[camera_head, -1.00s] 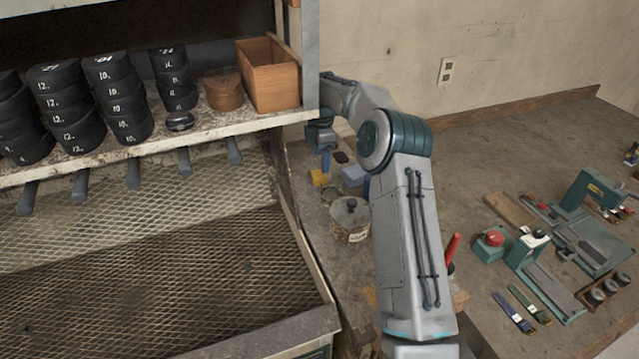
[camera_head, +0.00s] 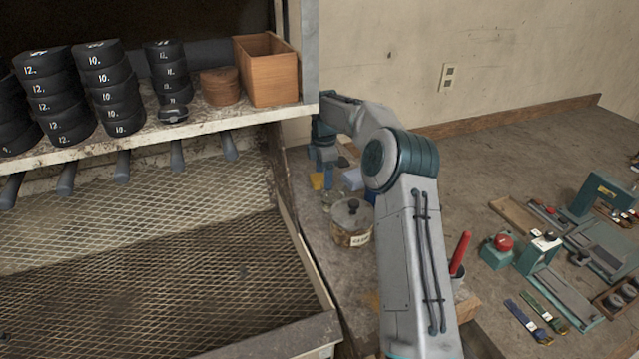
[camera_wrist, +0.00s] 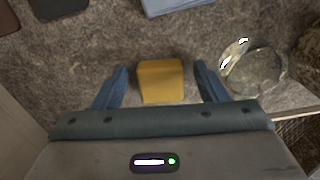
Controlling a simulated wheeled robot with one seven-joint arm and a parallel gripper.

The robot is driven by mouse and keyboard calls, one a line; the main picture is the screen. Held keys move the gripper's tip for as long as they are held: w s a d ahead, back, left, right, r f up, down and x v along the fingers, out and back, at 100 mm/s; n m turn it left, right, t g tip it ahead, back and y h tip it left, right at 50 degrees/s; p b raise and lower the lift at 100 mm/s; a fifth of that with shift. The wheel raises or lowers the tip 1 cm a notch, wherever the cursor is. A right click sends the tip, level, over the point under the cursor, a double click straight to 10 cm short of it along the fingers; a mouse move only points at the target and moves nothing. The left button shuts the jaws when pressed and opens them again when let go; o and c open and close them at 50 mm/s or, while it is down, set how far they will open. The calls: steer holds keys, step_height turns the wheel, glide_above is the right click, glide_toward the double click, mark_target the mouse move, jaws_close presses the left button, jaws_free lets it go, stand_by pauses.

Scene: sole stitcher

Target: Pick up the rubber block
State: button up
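The rubber block is most likely the yellow block (camera_wrist: 161,82), which lies on the grey worktop in the wrist view. My gripper (camera_wrist: 161,80) is open, with one blue finger on each side of the yellow block and a gap between each finger and the block. In the head view the yellow block (camera_head: 317,181) shows partly behind my gripper (camera_head: 324,185), which points down at the back of the worktop beside the shelf unit. Whether the fingertips touch the worktop cannot be told.
A glass dish (camera_wrist: 253,70) stands right of the gripper in the wrist view, close to the right finger. A pale blue block (camera_head: 352,178) and a lidded jar (camera_head: 352,222) are near. The shelf's side post (camera_head: 309,60) rises close to my arm.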

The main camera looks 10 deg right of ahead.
mark_target(323, 176)
steer(key=c, duration=0.8)
steer(key=shift+c, duration=0.2)
step_height(323, 176, up, 10)
